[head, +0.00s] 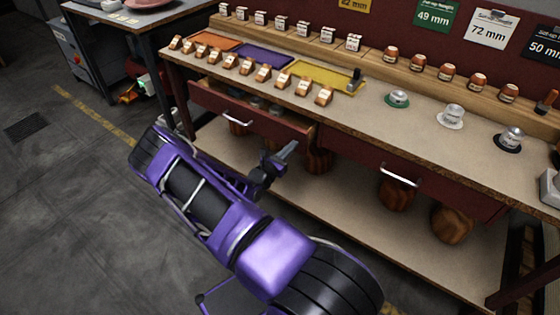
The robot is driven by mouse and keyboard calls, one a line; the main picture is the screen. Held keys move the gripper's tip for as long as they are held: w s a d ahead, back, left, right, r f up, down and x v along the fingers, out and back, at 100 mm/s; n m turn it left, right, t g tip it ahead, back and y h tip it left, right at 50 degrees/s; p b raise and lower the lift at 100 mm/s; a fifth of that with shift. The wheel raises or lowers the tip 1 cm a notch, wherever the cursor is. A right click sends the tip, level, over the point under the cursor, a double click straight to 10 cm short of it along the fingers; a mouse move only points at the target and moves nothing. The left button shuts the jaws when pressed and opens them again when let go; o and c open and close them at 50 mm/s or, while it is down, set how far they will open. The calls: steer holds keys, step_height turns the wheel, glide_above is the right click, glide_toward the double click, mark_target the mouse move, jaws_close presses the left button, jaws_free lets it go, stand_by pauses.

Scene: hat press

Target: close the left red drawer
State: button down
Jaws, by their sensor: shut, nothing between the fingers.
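The left red drawer (281,125) is under the workbench top and is pulled partly out, with some of its inside and small items showing. Its silver handle (237,119) is on the front face. My gripper (290,150) is shut and empty. In the picture it lies just below the right part of the drawer front, and I cannot tell whether it touches it. My purple arm reaches up from the bottom of the view. A second red drawer (440,186) on the right, with a silver handle (399,174), looks shut.
The workbench top (360,117) carries rows of small boxes, coloured mats and several round pieces. A lower shelf (345,200) holds brown wooden blocks (452,223). A side table (115,22) stands at the back left.

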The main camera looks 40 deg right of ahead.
mark_target(305, 131)
steer(key=b+x, duration=0.1)
steer(key=x, duration=0.7)
steer(key=shift+d+f+b, duration=0.1)
steer(key=shift+b, duration=0.2)
steer(key=shift+w+d+r, duration=0.15)
steer(key=shift+d+r, duration=0.05)
steer(key=shift+d+r, duration=0.1)
steer(key=shift+r, duration=0.05)
